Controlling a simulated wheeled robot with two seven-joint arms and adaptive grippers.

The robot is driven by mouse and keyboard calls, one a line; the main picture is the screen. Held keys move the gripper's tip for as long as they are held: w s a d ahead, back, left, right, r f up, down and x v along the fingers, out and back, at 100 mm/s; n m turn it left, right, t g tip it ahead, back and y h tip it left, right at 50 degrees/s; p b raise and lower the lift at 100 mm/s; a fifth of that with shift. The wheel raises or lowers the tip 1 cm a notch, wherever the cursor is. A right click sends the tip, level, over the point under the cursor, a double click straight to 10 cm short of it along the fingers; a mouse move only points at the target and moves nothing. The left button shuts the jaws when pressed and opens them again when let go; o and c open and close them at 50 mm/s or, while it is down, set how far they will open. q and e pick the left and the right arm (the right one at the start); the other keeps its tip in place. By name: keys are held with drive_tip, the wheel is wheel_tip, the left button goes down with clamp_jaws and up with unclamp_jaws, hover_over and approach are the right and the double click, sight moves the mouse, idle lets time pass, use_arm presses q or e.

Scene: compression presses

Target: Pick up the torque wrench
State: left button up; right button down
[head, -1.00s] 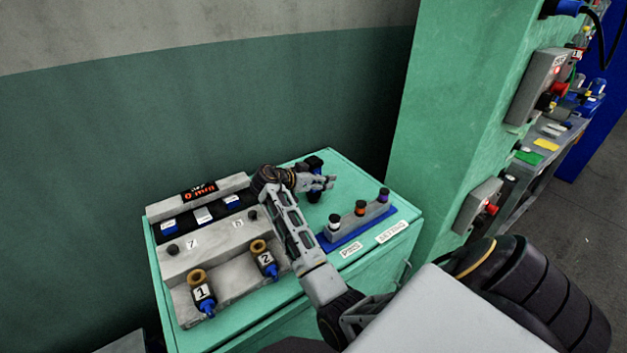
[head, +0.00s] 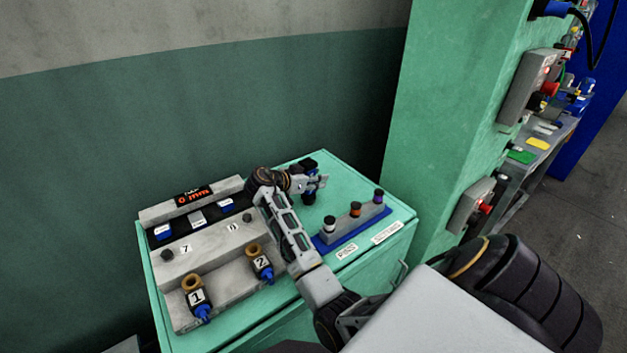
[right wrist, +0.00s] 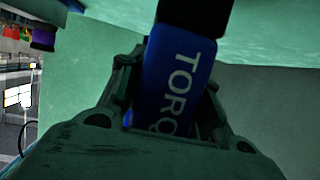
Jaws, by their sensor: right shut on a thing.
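The torque wrench (right wrist: 178,75) fills the middle of the right wrist view. It has a blue body with white letters reading "TORQ" and a black upper part. My right gripper (right wrist: 170,110) is shut on it, with a finger on each side of the blue body. In the head view my right gripper (head: 308,184) is over the back of the green cabinet top, with the dark and blue torque wrench (head: 309,168) upright at its fingers. I cannot tell whether the wrench touches the cabinet top. My left gripper is not in view.
A grey fixture (head: 205,245) with a red display and two numbered holders stands left on the green cabinet (head: 345,170). A blue-based rack (head: 330,246) with three coloured-top pins is at the right. A green column (head: 455,110) with control boxes rises beyond the cabinet.

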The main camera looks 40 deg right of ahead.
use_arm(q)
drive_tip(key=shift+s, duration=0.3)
use_arm(e)
wheel_tip(320, 180, up, 10)
idle(0.6)
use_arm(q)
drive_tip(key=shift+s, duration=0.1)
use_arm(e)
drive_tip(key=shift+r, duration=0.1)
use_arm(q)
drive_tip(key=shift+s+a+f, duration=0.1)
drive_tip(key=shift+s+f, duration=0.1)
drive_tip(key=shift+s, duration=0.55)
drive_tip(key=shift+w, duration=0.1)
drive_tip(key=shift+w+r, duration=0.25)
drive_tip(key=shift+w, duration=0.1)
use_arm(e)
drive_tip(key=shift+r, duration=0.1)
